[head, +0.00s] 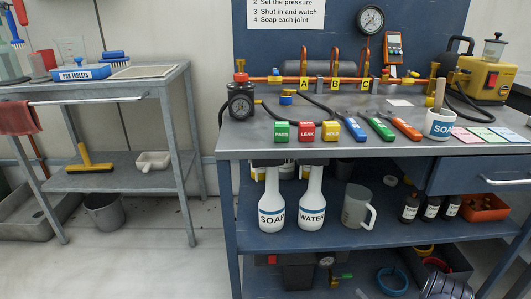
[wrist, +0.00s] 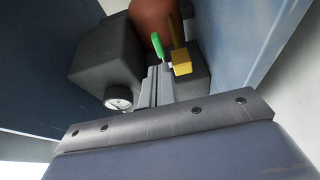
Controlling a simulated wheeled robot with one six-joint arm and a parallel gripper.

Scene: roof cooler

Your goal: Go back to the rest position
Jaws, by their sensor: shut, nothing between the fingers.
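My gripper (wrist: 158,72) shows in the wrist view, its grey fingers together and rising from a dark bar with screws. Nothing shows between them. A green lever (wrist: 157,46) and a brass-coloured block (wrist: 181,62) appear just beyond the fingertips; I cannot tell whether they touch. A dark box (wrist: 100,62) with a round white gauge (wrist: 118,98) is to the left, and a reddish-brown rounded thing (wrist: 152,16) is behind. My gripper does not show clearly in the head view.
A grey table (head: 115,91) stands left. Floor between is clear.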

